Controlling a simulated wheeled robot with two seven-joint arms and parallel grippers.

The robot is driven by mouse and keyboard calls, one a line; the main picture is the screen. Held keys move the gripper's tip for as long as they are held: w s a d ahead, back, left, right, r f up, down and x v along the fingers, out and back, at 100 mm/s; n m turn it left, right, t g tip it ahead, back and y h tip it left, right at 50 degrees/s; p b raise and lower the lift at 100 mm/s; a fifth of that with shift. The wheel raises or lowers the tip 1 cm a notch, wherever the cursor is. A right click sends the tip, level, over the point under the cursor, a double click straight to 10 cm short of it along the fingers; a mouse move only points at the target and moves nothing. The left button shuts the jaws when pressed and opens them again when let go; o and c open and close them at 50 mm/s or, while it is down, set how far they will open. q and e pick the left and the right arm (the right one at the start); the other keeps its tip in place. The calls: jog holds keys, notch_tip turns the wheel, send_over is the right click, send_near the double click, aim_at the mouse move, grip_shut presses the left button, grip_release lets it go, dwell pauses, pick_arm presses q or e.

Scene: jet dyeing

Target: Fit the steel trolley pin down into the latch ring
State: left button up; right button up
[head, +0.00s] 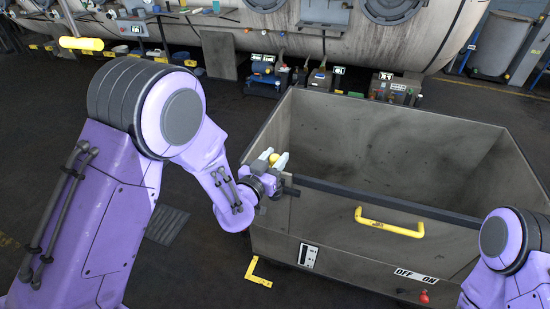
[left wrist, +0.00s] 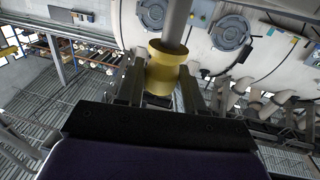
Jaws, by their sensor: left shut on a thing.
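The trolley pin shows in the left wrist view as a yellow grip (left wrist: 166,68) with a grey steel rod (left wrist: 177,22) running up out of the picture. My left gripper (head: 271,163) is shut on the yellow grip, one finger on each side. In the head view only a small yellow part of the pin (head: 274,158) shows between the fingers. The gripper is at the left end of the trolley's dark front rail. The rod is hidden in the head view. I cannot make out the latch ring in either view. My right gripper is out of the picture.
The large open grey trolley (head: 345,248) fills the middle and right, with a yellow handle (head: 390,222) on its front. Several small machines stand behind it, before a big dyeing vessel (head: 290,55). A yellow corner mark (head: 257,274) lies on the floor. The trolley's inside looks empty.

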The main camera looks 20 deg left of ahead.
pick_arm(q)
jog(key=shift+f+b, duration=2.35)
jog(key=shift+f, duration=0.45)
jog(key=o, duration=1.2)
jog(key=shift+c, duration=0.2)
jog(key=s+a+b, duration=0.2)
jog(key=s, duration=0.8)
jog(key=shift+s, duration=0.15)
